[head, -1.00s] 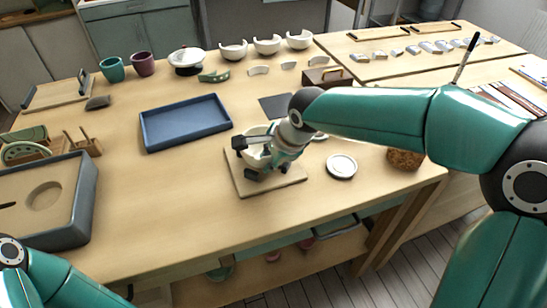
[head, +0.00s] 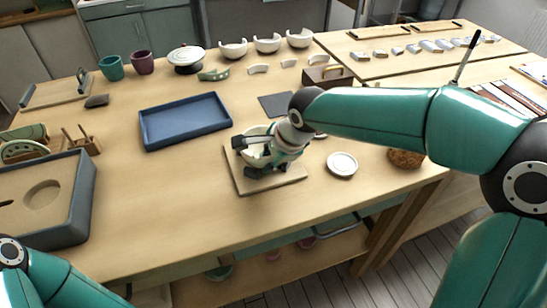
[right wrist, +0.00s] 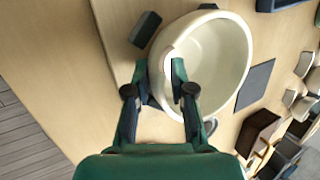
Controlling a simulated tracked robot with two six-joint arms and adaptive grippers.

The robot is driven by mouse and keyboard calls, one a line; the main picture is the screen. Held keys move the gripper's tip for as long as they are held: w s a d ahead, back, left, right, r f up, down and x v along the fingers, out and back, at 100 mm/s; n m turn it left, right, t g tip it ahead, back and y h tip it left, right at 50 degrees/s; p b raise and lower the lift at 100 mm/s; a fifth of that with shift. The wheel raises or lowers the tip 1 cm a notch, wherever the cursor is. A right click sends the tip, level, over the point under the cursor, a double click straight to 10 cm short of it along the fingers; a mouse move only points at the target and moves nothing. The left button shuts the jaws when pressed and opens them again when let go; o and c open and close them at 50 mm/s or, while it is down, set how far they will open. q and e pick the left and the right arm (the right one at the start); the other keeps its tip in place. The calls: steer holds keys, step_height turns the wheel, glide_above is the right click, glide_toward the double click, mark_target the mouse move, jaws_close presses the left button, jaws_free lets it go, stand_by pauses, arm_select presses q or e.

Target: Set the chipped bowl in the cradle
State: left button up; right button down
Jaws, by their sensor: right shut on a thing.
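The chipped bowl (head: 257,130) is cream-white and stands over the cradle, a square wooden board (head: 284,182) with dark pads. In the right wrist view the bowl (right wrist: 232,62) opens towards the camera, with a dark pad (right wrist: 146,28) beside its rim. My right gripper (head: 255,157) is shut on the bowl's near wall, one finger on each side of the rim; the gripper (right wrist: 160,82) also shows in the right wrist view. I cannot tell whether the bowl's base touches the board. The left gripper is out of view.
A blue tray (head: 185,141) lies behind and left of the cradle. A white round dish (head: 342,164) and a brown cork-like pad (head: 405,158) lie to the right. A grey box (head: 75,215) stands at the left. Several bowls and cups line the back. The table's front is clear.

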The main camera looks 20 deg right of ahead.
steer(key=shift+f, duration=0.2)
stand_by(0.5)
steer(key=c, duration=0.9)
jaws_free()
steer(key=shift+o, duration=0.6)
steer(key=o, duration=0.3)
steer(key=shift+o, duration=0.2)
steer(key=shift+r+p, duration=1.75)
steer(key=shift+r, duration=1.3)
